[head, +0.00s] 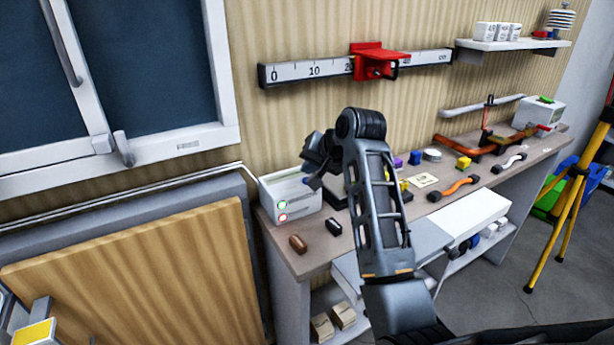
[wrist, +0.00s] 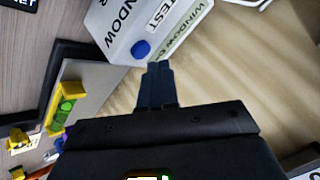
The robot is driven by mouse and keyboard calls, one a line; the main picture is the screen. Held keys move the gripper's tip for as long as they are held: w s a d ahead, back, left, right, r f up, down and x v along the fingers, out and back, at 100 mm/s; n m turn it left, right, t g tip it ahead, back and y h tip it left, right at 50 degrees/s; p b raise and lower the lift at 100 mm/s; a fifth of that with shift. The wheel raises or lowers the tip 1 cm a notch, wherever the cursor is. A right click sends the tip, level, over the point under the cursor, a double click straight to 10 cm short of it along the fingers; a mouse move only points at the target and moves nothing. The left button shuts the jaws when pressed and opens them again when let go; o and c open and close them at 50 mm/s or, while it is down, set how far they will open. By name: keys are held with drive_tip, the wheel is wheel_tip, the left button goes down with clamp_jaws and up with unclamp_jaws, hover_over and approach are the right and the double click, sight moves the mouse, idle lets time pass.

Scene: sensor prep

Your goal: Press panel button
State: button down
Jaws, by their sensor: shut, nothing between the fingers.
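The panel is a white box (head: 290,192) at the left end of the bench, with a green round spot (head: 282,205) and a red one (head: 282,217) on its front. In the wrist view the white panel (wrist: 125,25) carries printed words including "WINDOW" and "TEST", and a round blue button (wrist: 141,49). My gripper (wrist: 160,66) is shut and empty. In the wrist view its tips lie just below and right of the blue button; I see no clear contact. In the head view my gripper (head: 313,181) is beside the panel's right part, partly hidden by my arm.
The bench top (head: 313,262) holds a brown piece (head: 298,244) and a black piece (head: 333,226) in front of the panel. Several small blocks and tools lie to the right. A red clamp (head: 378,60) sits on a wall ruler above. A wooden board (head: 150,280) stands left.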

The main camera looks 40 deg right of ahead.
wheel_tip(320, 180, up, 5)
drive_tip(key=p, duration=0.5)
idle(0.3)
drive_tip(key=shift+s, duration=0.1)
idle(0.8)
